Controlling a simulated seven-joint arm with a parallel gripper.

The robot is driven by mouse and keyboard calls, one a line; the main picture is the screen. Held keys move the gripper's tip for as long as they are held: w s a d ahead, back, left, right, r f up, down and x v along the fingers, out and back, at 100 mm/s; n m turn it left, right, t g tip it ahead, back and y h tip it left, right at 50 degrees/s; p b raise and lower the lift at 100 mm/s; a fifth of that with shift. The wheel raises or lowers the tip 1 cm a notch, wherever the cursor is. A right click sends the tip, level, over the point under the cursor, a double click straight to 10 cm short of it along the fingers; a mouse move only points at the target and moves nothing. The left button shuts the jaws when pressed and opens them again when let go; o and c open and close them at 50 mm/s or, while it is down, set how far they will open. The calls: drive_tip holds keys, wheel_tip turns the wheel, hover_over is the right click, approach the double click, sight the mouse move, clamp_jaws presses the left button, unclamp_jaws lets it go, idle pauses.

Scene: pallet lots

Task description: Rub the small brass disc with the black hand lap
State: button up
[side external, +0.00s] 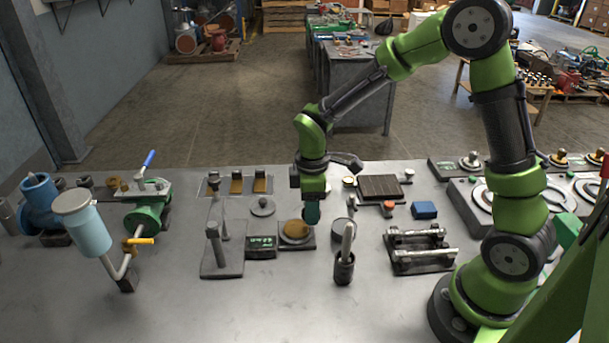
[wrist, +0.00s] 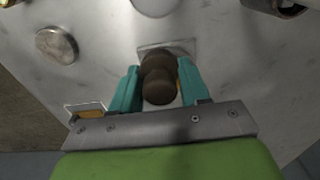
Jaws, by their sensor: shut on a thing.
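My gripper (side external: 312,212) points down at the middle of the bench, beside and just above the brass disc (side external: 296,229). The disc lies on a flat, dark square plate (side external: 284,246). In the wrist view, the teal fingers of my gripper (wrist: 158,90) are shut on a dark, rounded knob (wrist: 158,78), which looks like the handle of the black hand lap. The knob hides most of what is under it. A little brass colour shows beside the right finger. I cannot tell whether the lap touches the disc.
A small box with a green display (side external: 262,243) stands left of the plate. A lidded grey disc (side external: 262,206) lies behind. The bench front is clear.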

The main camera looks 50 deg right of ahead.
drive_tip(key=shift+r, duration=2.85)
drive_tip(key=shift+s, duration=0.1)
drive_tip(key=shift+f, duration=3.35)
drive_tip(key=shift+w+a+f, duration=0.15)
drive_tip(key=shift+f, duration=0.25)
drive_tip(key=shift+w+a+f, duration=0.1)
drive_tip(key=shift+w+f, duration=0.05)
drive_tip(key=shift+f, duration=0.2)
drive_tip(key=shift+c, duration=0.5)
drive_tip(key=shift+w+a, duration=2.15)
drive_tip(key=shift+a, duration=0.05)
drive_tip(key=shift+s+d, duration=2.5)
drive_tip(key=shift+d, duration=0.05)
drive_tip(key=shift+a+r, duration=0.1)
drive_tip(key=shift+r, duration=4)
